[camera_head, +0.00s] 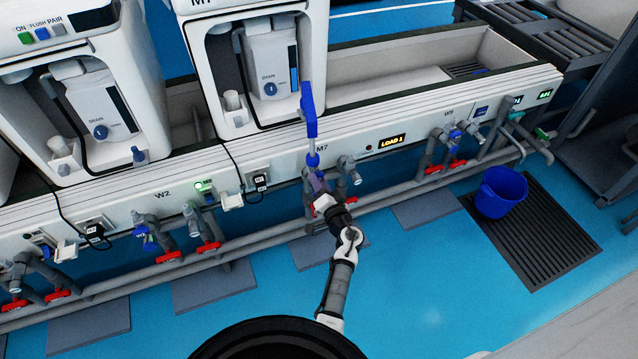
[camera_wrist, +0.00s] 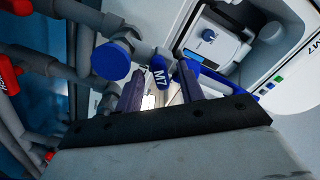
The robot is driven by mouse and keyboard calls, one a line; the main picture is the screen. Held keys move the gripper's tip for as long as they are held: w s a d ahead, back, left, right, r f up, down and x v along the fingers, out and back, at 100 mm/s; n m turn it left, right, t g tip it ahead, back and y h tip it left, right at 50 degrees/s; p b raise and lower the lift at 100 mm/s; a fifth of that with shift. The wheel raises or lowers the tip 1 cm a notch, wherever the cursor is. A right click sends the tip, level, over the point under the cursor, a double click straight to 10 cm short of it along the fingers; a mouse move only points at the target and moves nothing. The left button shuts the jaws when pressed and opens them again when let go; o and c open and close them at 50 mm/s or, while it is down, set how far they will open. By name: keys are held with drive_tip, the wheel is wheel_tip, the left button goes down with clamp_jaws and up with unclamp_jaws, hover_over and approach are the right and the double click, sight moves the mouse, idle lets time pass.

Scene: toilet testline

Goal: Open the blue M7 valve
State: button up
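The M7 label shows on the white front panel in the head view, right of a blue round part (camera_head: 312,160). Above it, a long blue handle (camera_head: 309,112) on a grey stem stands upright. In the wrist view a large blue round knob (camera_wrist: 110,62) sits on grey piping left of the M7 label, and a blue lever (camera_wrist: 215,82) lies to the right. I cannot tell which of these is the M7 valve. My gripper (camera_head: 318,180) is in front of the M7 panel. In the wrist view its fingers (camera_wrist: 160,88) are apart, with nothing clearly held; the right finger overlaps the lever's near end.
Grey pipes with red-handled valves (camera_head: 342,202) run below the panel beside my gripper. A white machine (camera_head: 262,60) stands above. A blue bucket (camera_head: 500,192) stands on a dark floor grate (camera_head: 545,240) at the right. The blue floor in front is mostly clear.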

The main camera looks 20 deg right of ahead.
drive_tip(key=shift+w, duration=0.4)
drive_tip(key=shift+c, duration=0.5)
clamp_jaws()
drive_tip(key=shift+r+n+p, duration=0.1)
drive_tip(key=shift+n+p, duration=0.2)
drive_tip(key=shift+p, duration=0.2)
drive_tip(key=shift+n+p, duration=0.6)
drive_tip(key=shift+p, duration=0.1)
drive_tip(key=n+p, duration=0.2)
drive_tip(key=shift+n, duration=0.3)
drive_tip(key=n+p, duration=0.1)
drive_tip(key=n, duration=0.4)
drive_tip(key=shift+s+n+p, duration=0.1)
drive_tip(key=shift+n+p, duration=0.2)
drive_tip(key=shift+n, duration=0.3)
